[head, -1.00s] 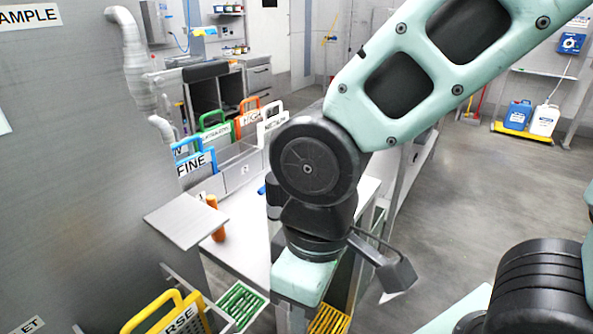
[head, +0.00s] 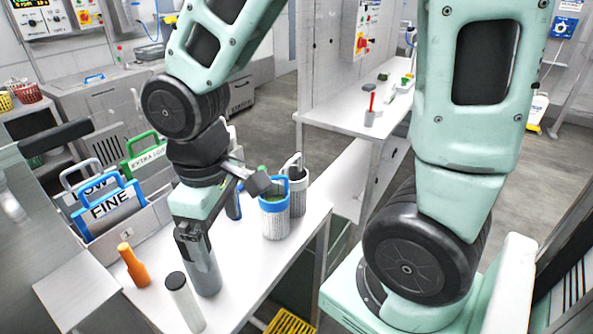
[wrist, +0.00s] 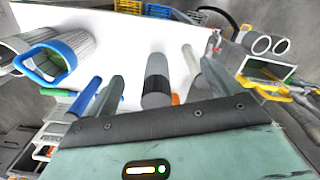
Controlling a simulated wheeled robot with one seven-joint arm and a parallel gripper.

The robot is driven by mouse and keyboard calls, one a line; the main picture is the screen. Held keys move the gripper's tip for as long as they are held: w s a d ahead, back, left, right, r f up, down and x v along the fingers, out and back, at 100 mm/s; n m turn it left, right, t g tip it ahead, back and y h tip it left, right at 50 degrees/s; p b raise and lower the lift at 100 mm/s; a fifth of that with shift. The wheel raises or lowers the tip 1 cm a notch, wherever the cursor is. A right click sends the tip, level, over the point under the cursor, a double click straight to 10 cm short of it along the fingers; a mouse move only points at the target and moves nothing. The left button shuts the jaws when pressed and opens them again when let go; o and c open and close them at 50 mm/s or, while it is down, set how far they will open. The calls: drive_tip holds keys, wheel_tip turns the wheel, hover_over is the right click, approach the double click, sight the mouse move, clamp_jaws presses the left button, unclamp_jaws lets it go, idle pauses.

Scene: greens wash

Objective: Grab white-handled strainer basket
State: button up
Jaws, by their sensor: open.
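A strainer basket with a pale handle (head: 295,161) stands on the white table in the head view, partly hidden behind a blue-rimmed strainer basket (head: 275,220). The blue-rimmed basket also shows at the left of the wrist view (wrist: 48,62). I cannot clearly make out the pale-handled one there. My gripper (head: 196,240) points down over the table, to the left of both baskets and apart from them. In the wrist view its fingers (wrist: 157,72) are open, with a grey cylinder with a dark band showing between them. In the head view the fingers are partly hidden.
An orange bottle (head: 133,265) and a pale dark-topped cylinder (head: 186,305) stand on the white table (head: 250,262) near my gripper. A rack at left holds labelled handles, including a blue FINE one (head: 108,208). A farther bench (head: 345,102) stands behind. Yellow crate below the table edge (head: 290,322).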

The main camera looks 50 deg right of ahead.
drive_tip(key=w+d+r+m+p, duration=0.1)
drive_tip(key=w+d+r+p, duration=0.25)
drive_tip(key=d, duration=0.25)
drive_tip(key=w+d+r+m+p, duration=0.1)
drive_tip(key=w+d+r+p, duration=0.25)
drive_tip(key=d, duration=0.25)
wheel_tip(320, 180, up, 5)
drive_tip(key=m+p, duration=0.2)
drive_tip(key=p, duration=0.5)
hover_over(294, 158)
wheel_tip(294, 158, down, 12)
drive_tip(key=shift+s+a+r, duration=0.1)
drive_tip(key=shift+r, duration=0.05)
drive_tip(key=shift+w+d+f+p, duration=0.15)
drive_tip(key=shift+f+p, duration=0.25)
drive_tip(key=shift+f, duration=0.95)
drive_tip(key=shift+w+d+f+p, duration=0.1)
drive_tip(key=shift+f+p, duration=0.25)
drive_tip(key=shift+f, duration=1)
drive_tip(key=c, duration=1.5)
drive_tip(key=shift+o, duration=0.2)
drive_tip(key=shift+r, duration=0.15)
